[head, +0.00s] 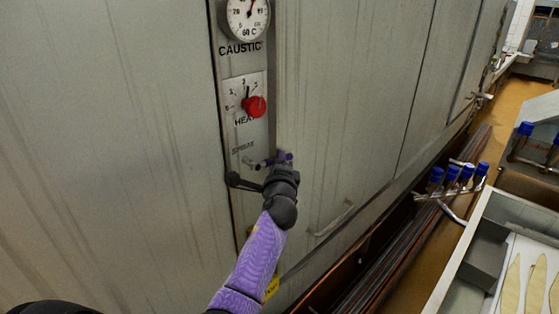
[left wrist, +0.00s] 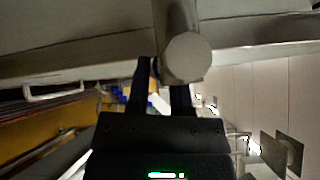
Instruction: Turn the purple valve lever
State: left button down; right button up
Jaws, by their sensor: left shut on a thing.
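The purple valve lever (head: 286,156) is a small purple piece on the metal panel, below the red knob. My left gripper (head: 279,165) reaches up to it from below and is shut on it, covering most of it. In the left wrist view my left gripper's dark fingers (left wrist: 160,75) point up on either side of a grey round-ended bar (left wrist: 187,57). The lever's purple colour does not show there, and the exact contact is hidden. My right gripper is in neither view.
A black handle (head: 241,181) sticks out just left of my gripper. Above are the red heat knob (head: 254,106) and a dial gauge (head: 246,17). A door handle (head: 334,219) is to the right. Blue-capped pipes (head: 452,174) and a metal tray (head: 461,262) stand further right.

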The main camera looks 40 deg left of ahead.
pick_arm(q)
jog(key=f+m+g+h+p, duration=0.1)
jog(key=p, duration=0.4)
jog(key=s+f+m+g+h+p, duration=0.1)
jog(key=m+g+p, duration=0.1)
jog(key=p, duration=0.3)
jog(key=shift+s+f, duration=0.15)
jog(key=shift+f, duration=0.15)
jog(key=shift+f+g, duration=0.1)
jog(key=shift+g, duration=0.2)
jog(key=c, duration=0.5)
grip_release()
jog(key=shift+c, duration=0.2)
